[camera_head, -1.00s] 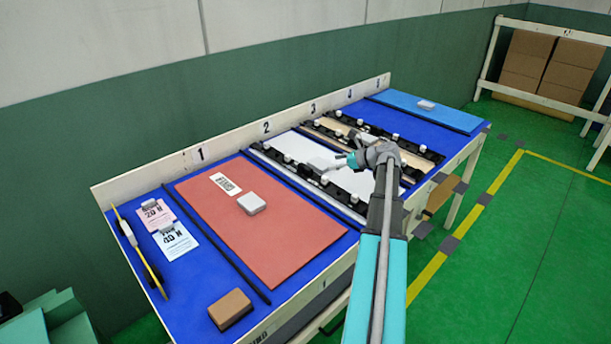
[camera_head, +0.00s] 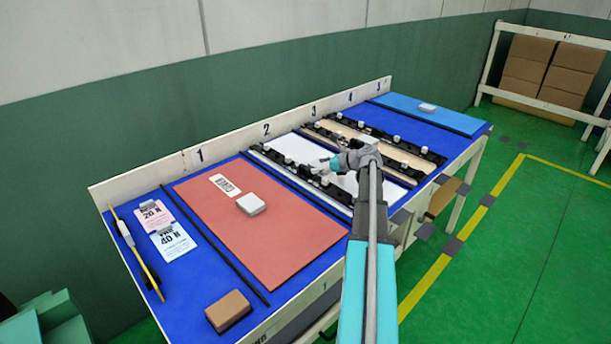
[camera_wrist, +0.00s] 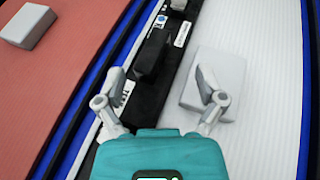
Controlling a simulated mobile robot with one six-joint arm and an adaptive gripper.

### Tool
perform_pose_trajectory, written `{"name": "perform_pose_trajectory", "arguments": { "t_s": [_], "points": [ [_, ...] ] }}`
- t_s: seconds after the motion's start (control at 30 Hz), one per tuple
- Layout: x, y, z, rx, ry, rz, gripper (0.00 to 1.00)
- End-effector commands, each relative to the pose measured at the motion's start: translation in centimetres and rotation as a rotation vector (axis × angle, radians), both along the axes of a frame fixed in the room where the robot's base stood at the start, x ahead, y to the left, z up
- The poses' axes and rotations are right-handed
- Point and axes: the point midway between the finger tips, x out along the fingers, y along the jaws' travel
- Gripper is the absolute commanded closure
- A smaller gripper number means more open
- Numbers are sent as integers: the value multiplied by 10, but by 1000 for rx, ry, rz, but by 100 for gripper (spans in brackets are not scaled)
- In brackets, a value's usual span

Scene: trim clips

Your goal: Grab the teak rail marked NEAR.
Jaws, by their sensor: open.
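I cannot make out a rail that reads NEAR; no such word is legible. A black bar (camera_wrist: 138,75) with small white labels and a raised black block runs beneath my gripper (camera_wrist: 160,84) in the wrist view. My gripper's two grey fingers are spread, with nothing held between them. The left finger is over the bar's left side, and the right finger is over a pale block (camera_wrist: 212,62) on a white panel (camera_wrist: 268,110). A tan wooden panel (camera_head: 372,143) lies farther along, between dark rails.
A red panel (camera_head: 275,235) with a white block (camera_head: 251,204) lies on the blue bench top left of my gripper. A brown block (camera_head: 228,311) sits at the near corner. A blue panel (camera_head: 440,112) is at the far end. A low numbered board (camera_head: 230,144) lines the back.

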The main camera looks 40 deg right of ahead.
Motion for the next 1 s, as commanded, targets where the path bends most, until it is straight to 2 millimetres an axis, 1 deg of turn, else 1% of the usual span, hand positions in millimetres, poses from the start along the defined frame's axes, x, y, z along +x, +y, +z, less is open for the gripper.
{"name": "perform_pose_trajectory", "arguments": {
  "t_s": [0.23, 0.43, 0.53, 1.0],
  "points": [
    [20, 16, -10, 0, 0, 2, 11],
    [35, 23, -17, -1, 0, 0, 11],
    [37, 24, -17, 0, 0, -1, 11],
    [37, 24, -16, 0, 0, -2, 11]
  ]
}}
